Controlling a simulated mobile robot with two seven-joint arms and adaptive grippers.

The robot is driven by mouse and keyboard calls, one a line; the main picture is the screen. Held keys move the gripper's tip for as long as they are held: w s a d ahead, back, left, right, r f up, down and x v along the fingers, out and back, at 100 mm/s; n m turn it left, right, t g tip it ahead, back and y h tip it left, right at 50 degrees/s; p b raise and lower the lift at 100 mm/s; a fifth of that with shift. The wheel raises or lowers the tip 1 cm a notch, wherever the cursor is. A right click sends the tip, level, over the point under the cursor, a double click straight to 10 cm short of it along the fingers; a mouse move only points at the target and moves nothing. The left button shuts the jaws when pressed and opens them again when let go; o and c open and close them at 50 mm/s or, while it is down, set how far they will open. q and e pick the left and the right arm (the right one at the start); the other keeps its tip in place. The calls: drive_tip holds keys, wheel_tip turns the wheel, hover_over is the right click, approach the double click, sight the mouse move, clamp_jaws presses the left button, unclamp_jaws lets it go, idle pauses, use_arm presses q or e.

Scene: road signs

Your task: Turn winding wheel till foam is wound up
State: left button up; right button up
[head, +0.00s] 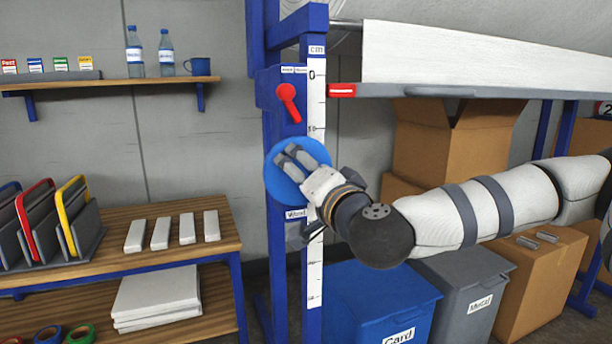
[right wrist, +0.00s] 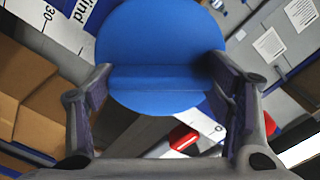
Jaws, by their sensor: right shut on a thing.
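The winding wheel (head: 272,182) is a blue disc on the blue upright post, above a "Wind" label (head: 296,213). My right gripper (head: 287,158) is at its face, reaching in from the right. In the right wrist view the wheel (right wrist: 160,38) fills the space between the fingers, and the gripper (right wrist: 160,80) is shut on its raised blue crossbar. The foam (head: 470,60) shows as a white sheet hanging below a large pale roll (head: 500,12) at the top right. The roll's upper part is out of frame. My left gripper is not in view.
A red lever (head: 289,102) sits on the post just above the wheel, beside a white measuring scale (head: 316,130). A blue bin (head: 375,295) and a grey bin (head: 458,280) stand below my right arm. A wooden bench (head: 130,250) stands at left.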

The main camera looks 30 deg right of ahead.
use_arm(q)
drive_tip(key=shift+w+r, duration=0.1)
use_arm(e)
drive_tip(key=shift+r, duration=0.25)
drive_tip(key=shift+r+m+p, duration=0.2)
drive_tip(key=shift+m+p, duration=0.35)
drive_tip(key=shift+m, duration=0.75)
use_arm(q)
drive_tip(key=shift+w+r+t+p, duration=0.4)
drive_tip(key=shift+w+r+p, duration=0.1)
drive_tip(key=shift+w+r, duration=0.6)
use_arm(e)
drive_tip(key=shift+w+m, duration=0.1)
drive_tip(key=shift+m, duration=1.9)
drive_tip(key=o, duration=1.1)
drive_tip(key=shift+w, duration=0.1)
drive_tip(key=shift+o, duration=0.3)
drive_tip(key=shift+w+f, duration=0.3)
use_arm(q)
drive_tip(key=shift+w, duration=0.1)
use_arm(e)
drive_tip(key=shift+s+f, duration=0.1)
drive_tip(key=shift+s, duration=0.05)
